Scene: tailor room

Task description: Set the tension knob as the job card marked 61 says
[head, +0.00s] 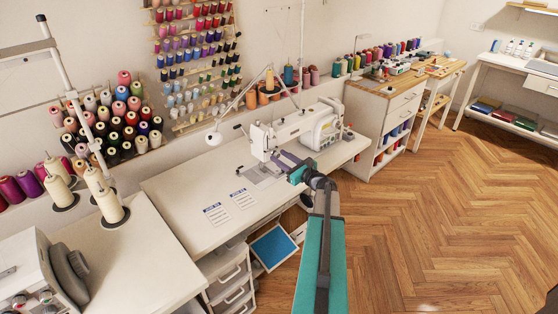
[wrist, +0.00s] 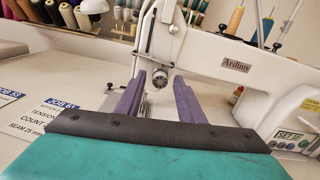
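The sewing machine (head: 298,130) is white and stands on a white table. In the wrist view, a small dark round knob with a pale face (wrist: 160,77) sits on the machine's head; I take it for the tension knob. My gripper (wrist: 158,86) is open, its purple fingers apart on either side of the knob in the picture; contact cannot be told. In the head view my gripper (head: 281,161) is in front of the machine head. The card marked JOB 61 (wrist: 66,107) lies on the table, partly covered by my gripper; "TENSION", "COUNT" and "SEAM 25 mm" show, but the tension value is hidden.
A card marked JOB 53 (wrist: 9,97) lies left of it. A white lamp (head: 214,138) stands at the machine's left. Thread cones (head: 108,205) stand at the left. The tabletop left of the cards is clear.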

